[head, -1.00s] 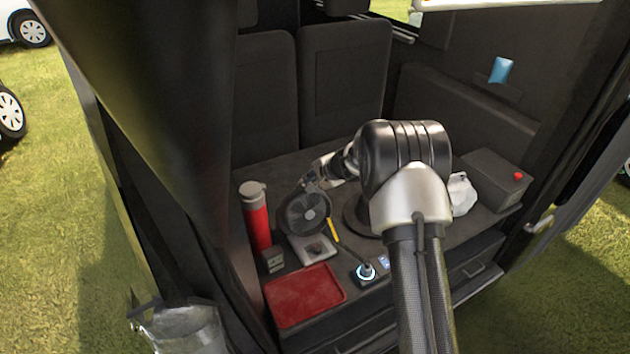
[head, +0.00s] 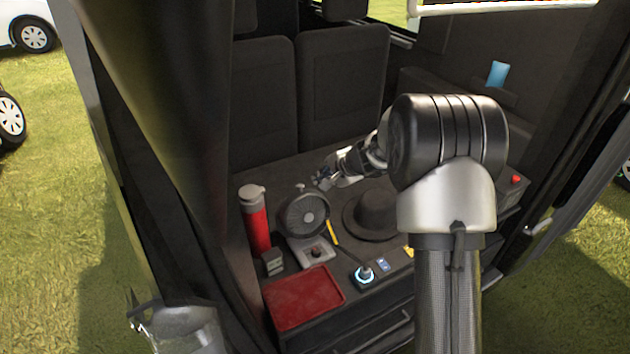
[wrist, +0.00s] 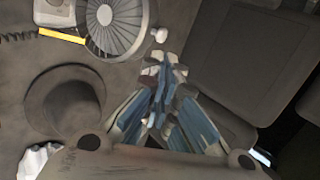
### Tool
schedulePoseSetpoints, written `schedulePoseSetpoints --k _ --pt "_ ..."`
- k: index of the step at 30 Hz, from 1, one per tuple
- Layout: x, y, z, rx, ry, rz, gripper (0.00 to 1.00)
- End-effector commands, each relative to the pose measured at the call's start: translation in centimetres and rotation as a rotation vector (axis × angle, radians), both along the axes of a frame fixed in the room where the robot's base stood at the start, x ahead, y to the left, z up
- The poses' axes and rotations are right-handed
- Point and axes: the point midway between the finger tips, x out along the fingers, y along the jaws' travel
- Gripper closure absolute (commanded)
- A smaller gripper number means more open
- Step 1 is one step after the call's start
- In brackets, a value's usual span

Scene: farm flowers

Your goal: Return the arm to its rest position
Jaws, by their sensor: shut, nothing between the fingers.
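My gripper (head: 322,181) is in the head view over the dark shelf (head: 345,284), right of a small black fan (head: 305,215). In the wrist view my gripper (wrist: 163,62) has its fingers together with nothing between them. The fan (wrist: 118,22) lies just beyond the fingertips in that view, with a small white knob (wrist: 159,35) beside it. My arm stretches in from the lower right of the head view, and its large elbow joint hides part of the shelf's right side.
A red bottle (head: 256,222), a red tray (head: 303,297), a dark hat (head: 374,214) and a lit round plug (head: 364,274) are on the shelf. Dark seat backs (head: 343,90) stand behind. A curtain (head: 195,130) hangs at left.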

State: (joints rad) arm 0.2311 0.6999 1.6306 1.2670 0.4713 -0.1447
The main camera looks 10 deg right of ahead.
Motion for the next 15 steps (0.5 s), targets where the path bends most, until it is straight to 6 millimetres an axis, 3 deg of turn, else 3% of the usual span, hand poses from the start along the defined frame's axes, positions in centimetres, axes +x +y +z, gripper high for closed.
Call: schedulePoseSetpoints --k 3,10,15 --pt "-1.1 -0.5 1.2 0.000 0.000 0.001 1.00" --pt "-1.8 -0.8 2.0 0.000 0.001 0.003 1.00" --pt "-3.5 1.0 4.8 -0.036 -0.014 0.077 1.00"
